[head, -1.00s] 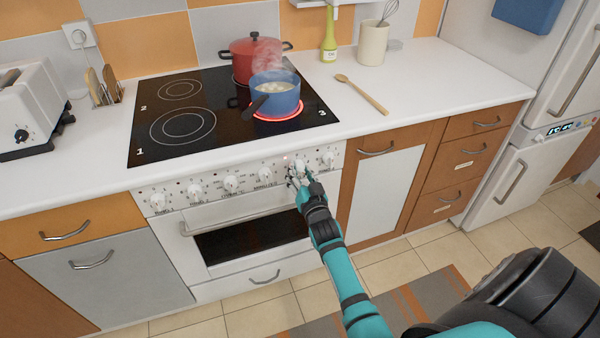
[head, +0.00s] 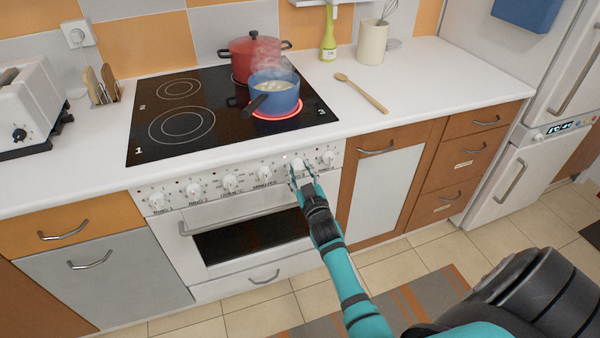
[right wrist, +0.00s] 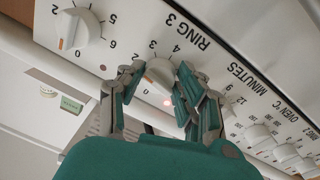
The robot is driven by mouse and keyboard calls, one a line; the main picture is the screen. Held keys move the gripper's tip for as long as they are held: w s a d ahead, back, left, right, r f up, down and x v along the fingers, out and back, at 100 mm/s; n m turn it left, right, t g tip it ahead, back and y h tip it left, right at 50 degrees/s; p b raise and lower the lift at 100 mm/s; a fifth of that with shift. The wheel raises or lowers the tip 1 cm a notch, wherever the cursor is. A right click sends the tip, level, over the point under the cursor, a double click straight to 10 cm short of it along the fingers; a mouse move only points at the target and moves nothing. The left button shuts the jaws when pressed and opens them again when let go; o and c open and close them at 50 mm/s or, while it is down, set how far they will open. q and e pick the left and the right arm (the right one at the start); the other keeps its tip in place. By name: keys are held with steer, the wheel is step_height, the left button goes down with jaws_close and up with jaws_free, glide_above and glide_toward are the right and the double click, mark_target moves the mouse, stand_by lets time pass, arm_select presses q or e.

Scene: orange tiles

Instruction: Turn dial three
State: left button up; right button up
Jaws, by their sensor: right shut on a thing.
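Dial three, a white round knob (right wrist: 160,72), is on the stove's front panel beside the printed label "RING 3" in the right wrist view. In the head view the dial (head: 297,163) is partly covered by my fingers. My right gripper (head: 302,176) is shut on it, with one finger on either side of the knob in the right wrist view (right wrist: 156,88). A small pinkish light shows close to the dial. The hob ring marked 3 (head: 277,115) glows red under a steaming blue pot (head: 275,98). My left gripper is out of view.
Other white knobs line the panel; the nearest neighbour (right wrist: 78,30) is close beside my fingers. The oven door handle (head: 235,226) runs below the panel. A red pot (head: 254,62) stands at the back of the hob. A wooden spoon (head: 362,93) lies on the counter.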

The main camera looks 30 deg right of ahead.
steer(key=shift+r+n, duration=0.1)
steer(key=shift+n, duration=0.8)
steer(key=o, duration=1.1)
steer(key=shift+o, duration=0.2)
steer(key=shift+s, duration=0.25)
steer(key=v, duration=1.1)
steer(key=shift+s, duration=0.25)
